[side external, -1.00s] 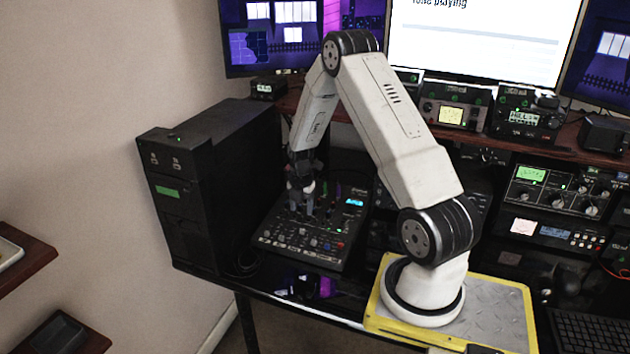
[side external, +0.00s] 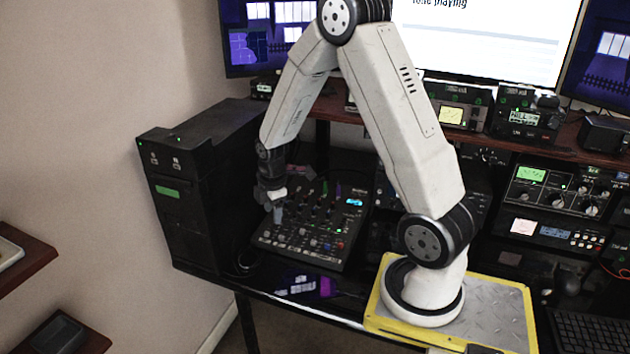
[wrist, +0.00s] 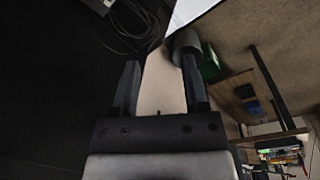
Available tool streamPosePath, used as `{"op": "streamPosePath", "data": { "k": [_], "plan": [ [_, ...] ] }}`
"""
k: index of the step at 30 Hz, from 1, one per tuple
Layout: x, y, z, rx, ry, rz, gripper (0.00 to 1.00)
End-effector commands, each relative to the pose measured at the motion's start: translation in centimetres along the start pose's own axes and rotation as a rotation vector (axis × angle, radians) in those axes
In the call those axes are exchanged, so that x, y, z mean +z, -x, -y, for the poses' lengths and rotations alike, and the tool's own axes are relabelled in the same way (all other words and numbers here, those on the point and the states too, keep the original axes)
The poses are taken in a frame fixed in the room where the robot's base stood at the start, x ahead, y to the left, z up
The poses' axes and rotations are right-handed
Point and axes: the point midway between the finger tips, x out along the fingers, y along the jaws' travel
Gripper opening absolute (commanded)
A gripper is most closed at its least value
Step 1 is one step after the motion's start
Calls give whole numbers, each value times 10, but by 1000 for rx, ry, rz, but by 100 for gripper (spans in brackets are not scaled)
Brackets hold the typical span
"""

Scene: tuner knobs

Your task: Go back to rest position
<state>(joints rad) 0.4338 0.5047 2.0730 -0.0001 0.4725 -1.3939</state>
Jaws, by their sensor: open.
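My gripper (side external: 276,206) hangs over the left edge of the black mixer panel (side external: 330,243) in the side external view. In the wrist view my gripper (wrist: 160,88) has its two dark fingers apart, with nothing between them. The panel lies on the black desk and carries several knobs, sliders and a small blue display. Whether the fingertips touch the panel is hard to tell in the side view.
A tall black computer tower (side external: 200,185) stands just left of my gripper. Screens and radio units (side external: 520,118) line the shelf behind. Dark cables (wrist: 135,30) show in the wrist view.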

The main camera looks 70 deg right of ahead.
Motion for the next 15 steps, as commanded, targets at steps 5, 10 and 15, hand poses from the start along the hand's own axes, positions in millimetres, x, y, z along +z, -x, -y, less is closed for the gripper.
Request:
{"op": "streamPosePath", "data": {
  "k": [5,10,15],
  "plan": [
    [-28,20,25,24,-166,-17,57],
    [-49,35,51,41,-335,-39,57],
    [-67,49,80,50,-502,-66,57]
  ]
}}
